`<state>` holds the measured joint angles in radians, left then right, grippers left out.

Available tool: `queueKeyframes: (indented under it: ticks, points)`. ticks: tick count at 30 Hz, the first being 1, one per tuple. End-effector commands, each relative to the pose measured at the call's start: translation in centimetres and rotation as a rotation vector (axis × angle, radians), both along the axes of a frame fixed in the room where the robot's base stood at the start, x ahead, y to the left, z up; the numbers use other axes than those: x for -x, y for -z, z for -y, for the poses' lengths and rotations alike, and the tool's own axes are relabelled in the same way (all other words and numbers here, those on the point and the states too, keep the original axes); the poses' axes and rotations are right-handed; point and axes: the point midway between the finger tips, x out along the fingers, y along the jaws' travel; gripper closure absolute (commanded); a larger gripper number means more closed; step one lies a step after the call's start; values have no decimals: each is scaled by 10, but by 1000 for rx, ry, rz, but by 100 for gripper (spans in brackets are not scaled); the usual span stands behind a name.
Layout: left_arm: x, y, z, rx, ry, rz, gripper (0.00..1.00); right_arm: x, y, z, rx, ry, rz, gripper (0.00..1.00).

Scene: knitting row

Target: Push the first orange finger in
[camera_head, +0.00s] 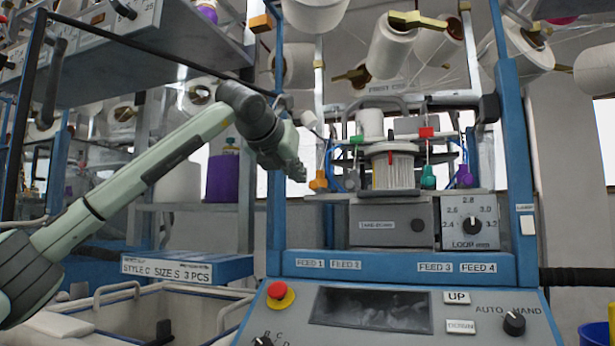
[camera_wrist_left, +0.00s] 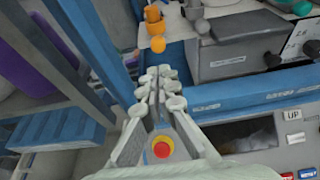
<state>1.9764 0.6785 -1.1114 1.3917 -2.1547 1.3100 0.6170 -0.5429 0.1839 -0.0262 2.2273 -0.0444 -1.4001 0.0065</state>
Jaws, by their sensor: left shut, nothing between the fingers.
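The orange finger (camera_head: 318,181) stands at the left end of the machine's carriage plate, just right of the blue upright. In the left wrist view an orange finger (camera_wrist_left: 155,22) with a round orange knob (camera_wrist_left: 158,44) shows just beyond my fingertips. My left gripper (camera_head: 297,172) is shut and empty, a little left of the orange finger in the head view. It also shows in the left wrist view (camera_wrist_left: 159,84), with its fingertips together below the orange knob. I cannot tell whether it touches anything. My right gripper is not in view.
The blue upright (camera_head: 276,200) stands close beside my left gripper. Green (camera_head: 428,177) and purple (camera_head: 464,175) fingers stand farther right, past the white needle cylinder (camera_head: 392,168). A red button (camera_head: 279,291) is on the panel below. A blue-edged shelf (camera_head: 190,268) is at lower left.

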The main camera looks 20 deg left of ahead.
Motion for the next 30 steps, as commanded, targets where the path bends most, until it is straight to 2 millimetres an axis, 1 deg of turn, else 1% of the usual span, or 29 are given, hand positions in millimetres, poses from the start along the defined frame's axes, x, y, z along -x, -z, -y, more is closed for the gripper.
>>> queueKeyframes:
  ticks: [1,3,6,9,15,25,30]
  points:
    - [-11,2,1,0,-1,-4,100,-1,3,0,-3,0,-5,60]
    - [-23,4,1,1,-1,-2,100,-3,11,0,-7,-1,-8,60]
    - [-39,3,2,0,0,-1,100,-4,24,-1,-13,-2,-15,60]
    - [-50,4,2,1,1,-1,100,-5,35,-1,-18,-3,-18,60]
    - [-58,6,2,0,1,-1,100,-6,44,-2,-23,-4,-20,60]
    - [-59,6,3,1,2,-1,100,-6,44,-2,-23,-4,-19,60]
    - [-70,5,4,2,3,-1,100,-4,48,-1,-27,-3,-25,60]
